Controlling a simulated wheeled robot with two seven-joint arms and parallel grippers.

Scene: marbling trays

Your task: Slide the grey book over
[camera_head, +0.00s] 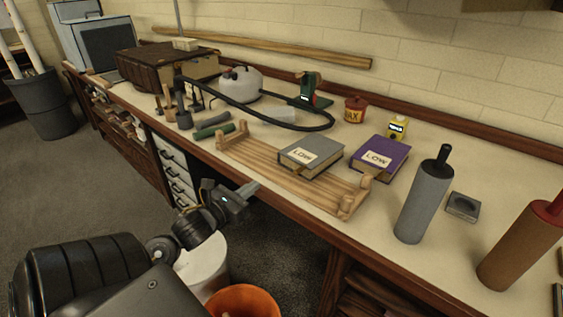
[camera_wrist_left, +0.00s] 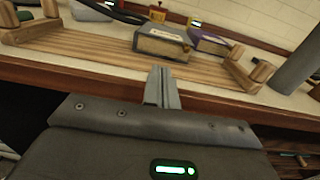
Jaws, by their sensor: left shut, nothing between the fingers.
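The grey book (camera_head: 308,152) lies flat on a slatted wooden rack (camera_head: 262,163), with a white "LOW" label on its cover. It also shows in the left wrist view (camera_wrist_left: 160,43), a little beyond the fingertips. A purple book (camera_head: 386,157), also labelled "LOW", lies just right of it, off the rack on the counter. My left gripper (camera_head: 252,187) is shut and empty, in front of the counter's front edge and short of the rack. Its closed fingers also show in the left wrist view (camera_wrist_left: 161,78). My right gripper is not in view.
A grey cylinder (camera_head: 424,200) and a brown one (camera_head: 520,245) stand right of the books. The rack has raised wooden end pieces (camera_head: 352,200). A black hose (camera_head: 290,124) curves behind it. An orange bucket (camera_head: 243,301) and a white bin (camera_head: 203,268) stand below the counter.

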